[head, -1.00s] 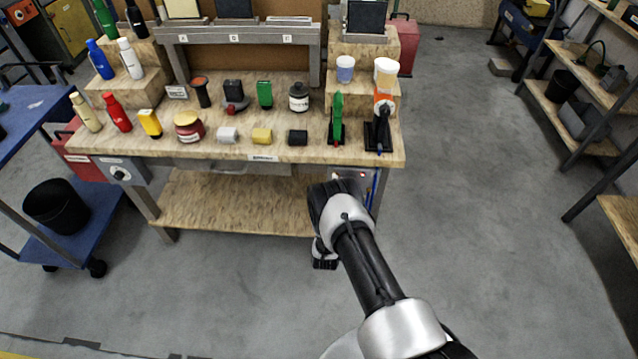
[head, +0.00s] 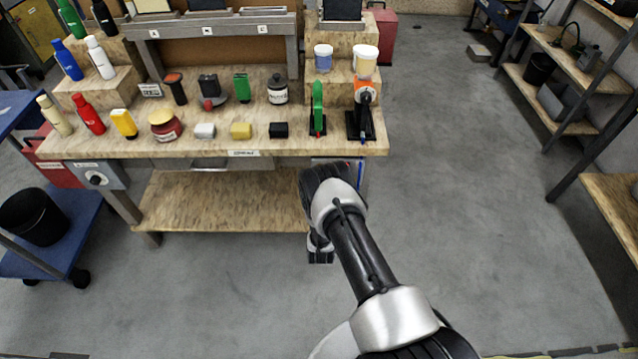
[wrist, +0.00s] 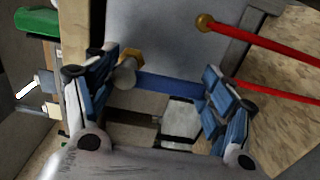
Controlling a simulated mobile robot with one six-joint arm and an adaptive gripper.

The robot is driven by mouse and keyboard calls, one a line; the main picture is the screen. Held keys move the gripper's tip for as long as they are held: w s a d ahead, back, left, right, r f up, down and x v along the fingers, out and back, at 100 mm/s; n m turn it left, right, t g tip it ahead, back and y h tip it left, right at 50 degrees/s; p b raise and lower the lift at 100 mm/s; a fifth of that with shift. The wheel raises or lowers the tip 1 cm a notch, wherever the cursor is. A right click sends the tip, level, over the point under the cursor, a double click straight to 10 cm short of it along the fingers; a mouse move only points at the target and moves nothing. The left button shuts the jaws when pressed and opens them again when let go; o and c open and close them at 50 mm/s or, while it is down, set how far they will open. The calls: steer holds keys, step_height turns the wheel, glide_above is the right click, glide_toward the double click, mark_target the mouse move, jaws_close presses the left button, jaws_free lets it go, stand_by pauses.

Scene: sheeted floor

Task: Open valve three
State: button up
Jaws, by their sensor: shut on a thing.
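In the wrist view, my gripper (wrist: 165,88) has a blue-padded finger on each side. A straight blue valve handle (wrist: 168,84) runs across between the fingers, and the gripper is shut on it. The handle's left end is close to a brass fitting with a grey stem (wrist: 126,70) on a grey panel (wrist: 165,35). Two red handles (wrist: 265,42) stretch to the right, the upper one from a round brass end. No valve number is readable.
The wooden workbench (head: 215,148) holds bottles, jars, small blocks and tools. A blue cart (head: 62,245) with a black bin stands left. Shelves (head: 565,105) stand right. The grey floor (head: 460,190) between bench and shelves is clear.

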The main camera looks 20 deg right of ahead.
stand_by(0.3)
steer(key=o, duration=1.5)
steer(key=v, duration=1.2)
